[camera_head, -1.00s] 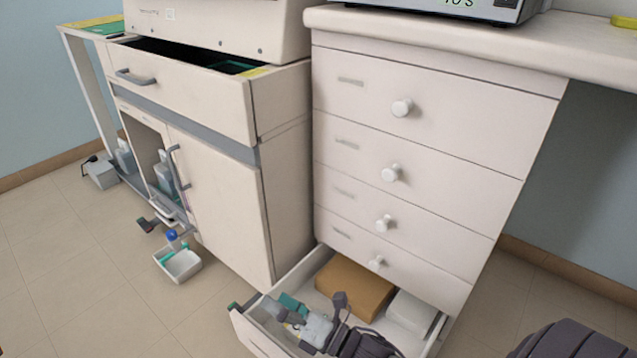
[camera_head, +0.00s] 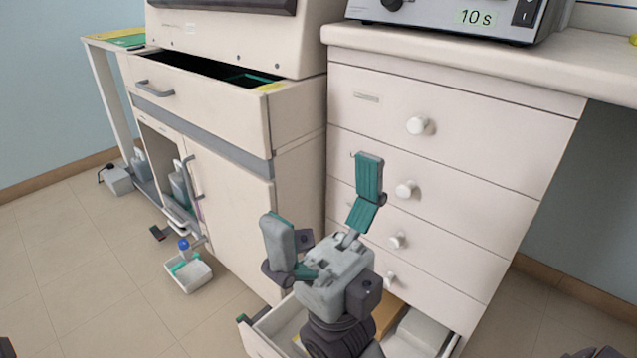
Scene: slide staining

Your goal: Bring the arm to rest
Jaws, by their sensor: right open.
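My right gripper (camera_head: 320,196) is raised in front of the white drawer unit (camera_head: 450,155), above its open bottom drawer (camera_head: 262,347). It points up, and its two teal-padded fingers are spread wide with nothing between them. Its grey palm and dark wrist hide part of the open drawer. My left gripper is not in view.
The open drawer holds a brown box (camera_head: 389,318) and a white box (camera_head: 423,332). The cabinet (camera_head: 235,190) at left has its top drawer (camera_head: 190,98) pulled out. A small white tray (camera_head: 190,277) is on the floor.

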